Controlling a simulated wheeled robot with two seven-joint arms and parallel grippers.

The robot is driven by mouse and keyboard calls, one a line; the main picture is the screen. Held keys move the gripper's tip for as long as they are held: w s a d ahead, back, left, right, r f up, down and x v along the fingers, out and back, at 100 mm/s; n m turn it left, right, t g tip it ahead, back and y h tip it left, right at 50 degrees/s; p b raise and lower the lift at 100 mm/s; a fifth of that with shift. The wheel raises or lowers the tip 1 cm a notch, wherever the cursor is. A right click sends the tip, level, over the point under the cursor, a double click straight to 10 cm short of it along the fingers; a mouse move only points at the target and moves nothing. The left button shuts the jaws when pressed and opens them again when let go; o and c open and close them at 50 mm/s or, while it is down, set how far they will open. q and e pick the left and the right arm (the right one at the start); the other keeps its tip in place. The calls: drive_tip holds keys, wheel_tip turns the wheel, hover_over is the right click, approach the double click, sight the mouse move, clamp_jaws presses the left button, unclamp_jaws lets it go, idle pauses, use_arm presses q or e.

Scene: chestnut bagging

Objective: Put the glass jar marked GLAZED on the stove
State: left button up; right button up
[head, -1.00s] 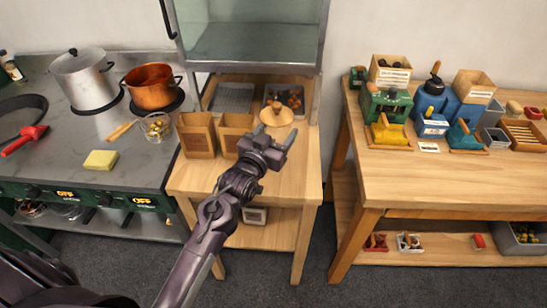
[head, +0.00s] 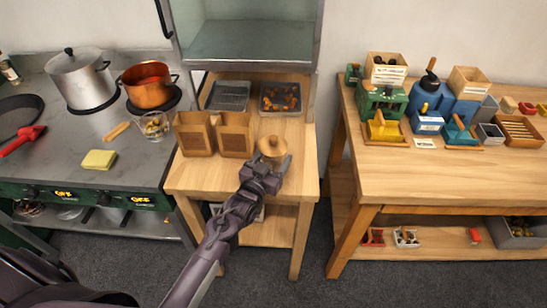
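No label reading GLAZED is legible. A clear glass container (head: 154,126) with brown pieces in it stands on the stove (head: 118,165), but I cannot tell whether it is marked. My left gripper (head: 268,163) reaches over the front of the middle wooden table. Its fingers stand on either side of a round, tan wooden-looking object (head: 271,147) with a knob on top, and appear shut on it. The lower part of this object is hidden by the gripper, and I cannot tell whether it touches the table. My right gripper is not in view.
Two brown paper bags (head: 195,134) (head: 235,136) stand left of my gripper. Behind are a dark tray (head: 228,96) and a tray of chestnuts (head: 280,98). The stove holds a silver pot (head: 79,82), a copper pot (head: 149,87) and a yellow sponge (head: 99,159).

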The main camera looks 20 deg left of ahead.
use_arm(q)
drive_tip(key=shift+f, duration=0.1)
drive_tip(key=o, duration=1.2)
drive_tip(key=shift+o, duration=0.2)
